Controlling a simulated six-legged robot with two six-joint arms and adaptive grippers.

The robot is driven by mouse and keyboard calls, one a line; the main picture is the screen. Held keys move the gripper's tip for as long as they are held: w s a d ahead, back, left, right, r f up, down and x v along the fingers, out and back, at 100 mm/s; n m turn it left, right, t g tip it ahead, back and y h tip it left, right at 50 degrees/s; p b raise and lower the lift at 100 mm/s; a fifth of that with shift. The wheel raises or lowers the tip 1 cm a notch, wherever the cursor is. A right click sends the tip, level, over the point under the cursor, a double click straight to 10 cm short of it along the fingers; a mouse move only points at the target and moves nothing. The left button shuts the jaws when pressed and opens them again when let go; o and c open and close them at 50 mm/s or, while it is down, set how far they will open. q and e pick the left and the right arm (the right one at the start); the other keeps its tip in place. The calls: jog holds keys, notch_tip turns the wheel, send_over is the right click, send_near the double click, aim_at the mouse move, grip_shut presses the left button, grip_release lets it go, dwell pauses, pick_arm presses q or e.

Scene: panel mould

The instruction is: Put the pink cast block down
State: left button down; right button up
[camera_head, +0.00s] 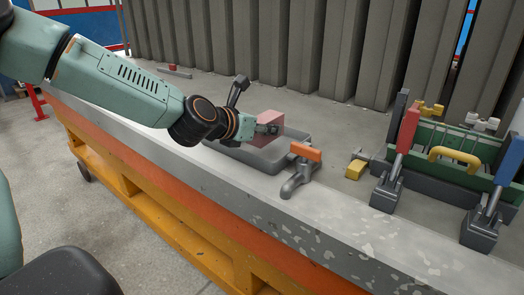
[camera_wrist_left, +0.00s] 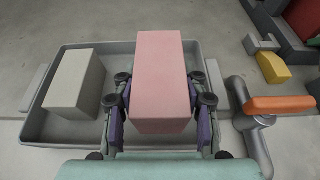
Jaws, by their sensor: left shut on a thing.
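The pink cast block (camera_wrist_left: 158,75) is between the fingers of my left gripper (camera_wrist_left: 160,102), which is shut on it. In the head view the pink block (camera_head: 270,118) is at the end of my left arm, over a grey tray (camera_head: 265,158). The wrist view shows the tray (camera_wrist_left: 72,135) below the block, with a pale grey block (camera_wrist_left: 75,80) lying in its left part. I cannot tell whether the pink block touches the tray floor. My right gripper is not in view.
Further right are a green mould with a yellow handle (camera_head: 455,156), a red-handled clamp (camera_head: 408,130) and a blue-handled clamp (camera_head: 510,158). Grey panels (camera_head: 330,45) stand behind the bench.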

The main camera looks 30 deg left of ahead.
aim_at(264, 143)
pick_arm(q)
jog(key=shift+w+f, duration=0.1)
jog(key=shift+f, duration=0.4)
jog(key=shift+s+d+f+b, duration=0.15)
jog(key=shift+s+f+b, duration=0.05)
jog(key=shift+f+b, duration=0.25)
notch_tip(264, 143, down, 2)
jog(key=shift+f+b, duration=0.15)
jog(key=shift+b, duration=0.4)
jog(key=shift+w+f, duration=0.1)
jog(key=shift+f, duration=0.2)
jog(key=shift+r, duration=0.15)
